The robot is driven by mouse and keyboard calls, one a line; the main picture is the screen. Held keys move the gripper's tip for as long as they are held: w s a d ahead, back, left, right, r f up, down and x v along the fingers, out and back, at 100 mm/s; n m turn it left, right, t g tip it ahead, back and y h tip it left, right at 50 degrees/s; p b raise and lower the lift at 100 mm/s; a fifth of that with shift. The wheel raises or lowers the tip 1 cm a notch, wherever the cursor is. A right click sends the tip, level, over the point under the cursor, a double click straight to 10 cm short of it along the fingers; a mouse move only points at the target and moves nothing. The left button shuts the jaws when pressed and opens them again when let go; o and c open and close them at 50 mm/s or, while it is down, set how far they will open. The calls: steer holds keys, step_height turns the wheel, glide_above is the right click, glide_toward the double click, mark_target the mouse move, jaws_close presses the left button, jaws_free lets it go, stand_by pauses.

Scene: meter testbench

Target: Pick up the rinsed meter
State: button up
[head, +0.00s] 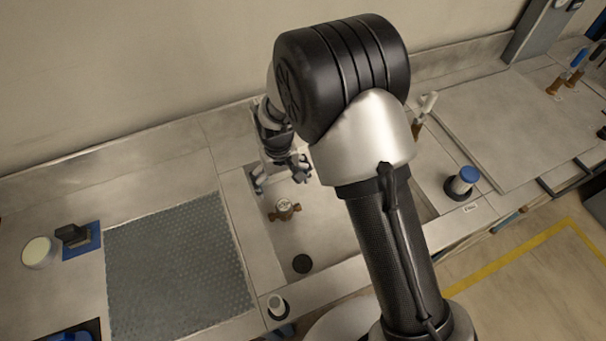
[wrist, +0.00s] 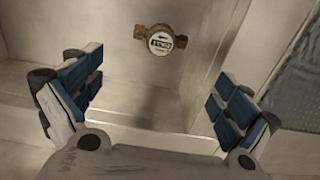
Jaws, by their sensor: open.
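The meter (head: 284,207) is a small brass water meter with a pale round dial. It lies in the sunken basin (head: 325,235) in the head view. In the wrist view the meter (wrist: 160,41) shows near the top centre, dial towards the camera, with its brass ends left and right. My gripper (head: 281,176) is above the basin, behind the meter in the head view. In the wrist view my gripper (wrist: 158,92) is open and empty, its blue-padded fingers wide apart. The meter lies beyond the fingertips, and nothing touches it. My arm hides part of the basin.
A grey dimpled mat (head: 175,270) lies left of the basin. A dark round drain (head: 302,263) is in the basin floor. A blue-capped post (head: 465,181) stands to the right, and a pale-topped fitting (head: 277,304) is at the front edge. The basin walls rise around the meter.

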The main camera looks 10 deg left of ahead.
mark_target(285, 210)
step_height(285, 210, down, 18)
steer(key=b, duration=0.4)
steer(key=shift+a+f, duration=0.1)
steer(key=shift+a, duration=0.05)
steer(key=shift+c, duration=0.4)
steer(key=c, duration=1.1)
steer(key=shift+c, duration=0.2)
steer(key=shift+r, duration=0.2)
